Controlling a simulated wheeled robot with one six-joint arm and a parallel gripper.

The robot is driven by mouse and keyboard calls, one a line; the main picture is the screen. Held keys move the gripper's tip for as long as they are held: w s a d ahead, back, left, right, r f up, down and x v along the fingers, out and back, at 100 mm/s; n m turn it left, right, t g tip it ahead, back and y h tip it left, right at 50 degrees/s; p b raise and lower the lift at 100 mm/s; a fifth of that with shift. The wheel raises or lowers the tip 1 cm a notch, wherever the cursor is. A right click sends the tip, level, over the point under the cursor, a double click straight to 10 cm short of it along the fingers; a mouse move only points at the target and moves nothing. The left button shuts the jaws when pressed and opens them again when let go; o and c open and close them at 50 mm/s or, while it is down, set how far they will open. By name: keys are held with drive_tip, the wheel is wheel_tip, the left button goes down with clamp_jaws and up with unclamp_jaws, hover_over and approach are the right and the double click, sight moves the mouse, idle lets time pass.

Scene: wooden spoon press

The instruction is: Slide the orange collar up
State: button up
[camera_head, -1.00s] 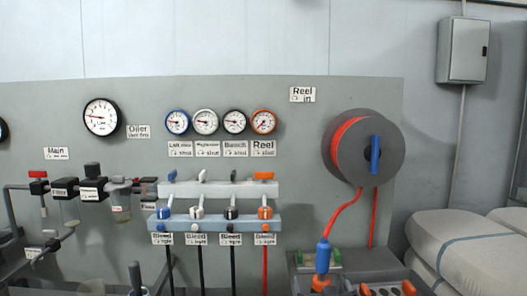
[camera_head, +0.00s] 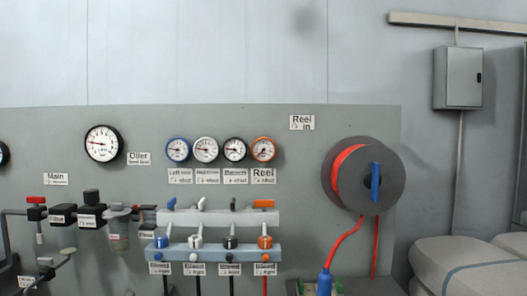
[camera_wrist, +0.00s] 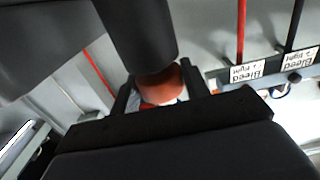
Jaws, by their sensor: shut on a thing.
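In the wrist view, the orange collar (camera_wrist: 162,82) is a rounded orange piece between the two dark fingers of my gripper (camera_wrist: 160,92). My gripper is shut on it. A thick dark cylinder (camera_wrist: 135,35) covers part of it, and the gripper body hides more. In the head view, the blue hose fitting (camera_head: 325,283) hangs from the red hose (camera_head: 346,243) at the bottom edge. The part below this fitting is out of the picture, and so is my gripper.
The hose reel (camera_head: 388,175) is on the grey panel (camera_head: 230,125). The valve rail (camera_head: 220,251) with several coloured knobs is to its left. In the wrist view, a red line (camera_wrist: 241,30) and upside-down "Bleed" labels (camera_wrist: 247,71) are close on the right. White sacks (camera_head: 470,265) lie at right.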

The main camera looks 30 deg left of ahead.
drive_tip(key=shift+r+p, duration=0.3)
drive_tip(key=shift+r, duration=0.45)
idle(1.0)
drive_tip(key=o, duration=1.5)
drive_tip(key=shift+b+v, duration=1.55)
drive_tip(key=shift+v, duration=2.95)
drive_tip(key=shift+a, duration=0.1)
drive_tip(key=shift+p+x, duration=1.45)
drive_tip(key=shift+x, duration=2.9)
